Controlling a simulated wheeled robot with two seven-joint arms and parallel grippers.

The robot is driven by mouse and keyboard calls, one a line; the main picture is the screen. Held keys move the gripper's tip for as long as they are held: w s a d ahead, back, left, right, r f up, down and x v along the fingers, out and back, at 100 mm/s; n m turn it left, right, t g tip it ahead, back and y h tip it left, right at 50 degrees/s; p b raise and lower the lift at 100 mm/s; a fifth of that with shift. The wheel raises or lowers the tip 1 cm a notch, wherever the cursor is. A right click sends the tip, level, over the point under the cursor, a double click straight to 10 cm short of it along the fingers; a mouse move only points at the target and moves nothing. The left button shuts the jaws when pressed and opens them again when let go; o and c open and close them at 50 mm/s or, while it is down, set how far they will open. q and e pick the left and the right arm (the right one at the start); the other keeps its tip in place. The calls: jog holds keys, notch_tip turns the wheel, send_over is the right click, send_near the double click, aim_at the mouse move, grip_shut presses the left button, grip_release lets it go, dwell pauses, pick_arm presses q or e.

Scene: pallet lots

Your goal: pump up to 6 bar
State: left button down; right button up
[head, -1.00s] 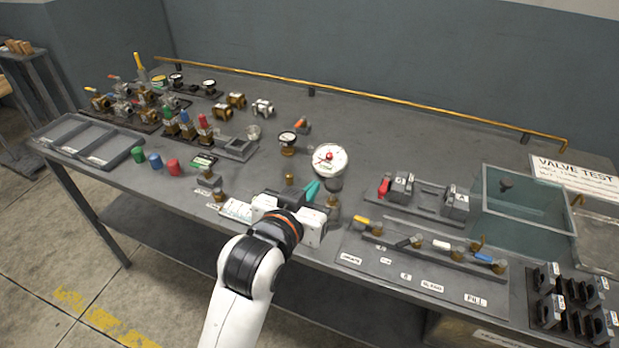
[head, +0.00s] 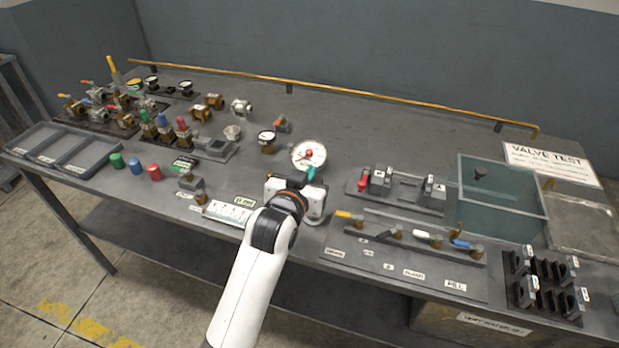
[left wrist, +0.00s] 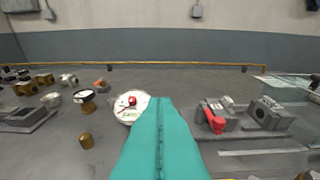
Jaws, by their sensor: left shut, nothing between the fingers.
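A round white pressure gauge (head: 309,154) with a red centre stands on the bench; it also shows in the left wrist view (left wrist: 131,106). My left gripper (head: 311,174) is just in front of the gauge in the head view, its teal fingers shut and empty. In the left wrist view the closed teal fingers (left wrist: 160,140) cover the gauge's right lower edge. I cannot tell whether they touch it. The gauge's reading is too small to make out. A row of valves with yellow, black, white and blue levers (head: 424,238) sits on a plate to the right. My right gripper is not in view.
A clamp fixture with a red handle (head: 364,181) stands right of the gauge. A clear teal-tinted box (head: 502,195) and a VALVE TEST sign (head: 549,163) are farther right. Valves and trays (head: 84,152) fill the left. The bench behind the gauge is clear.

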pick_arm(q)
jog(key=shift+f, duration=0.75)
jog(key=shift+s+f, duration=0.1)
notch_tip(320, 180, down, 4)
jog(key=shift+r+b, duration=0.2)
jog(key=shift+b, duration=0.35)
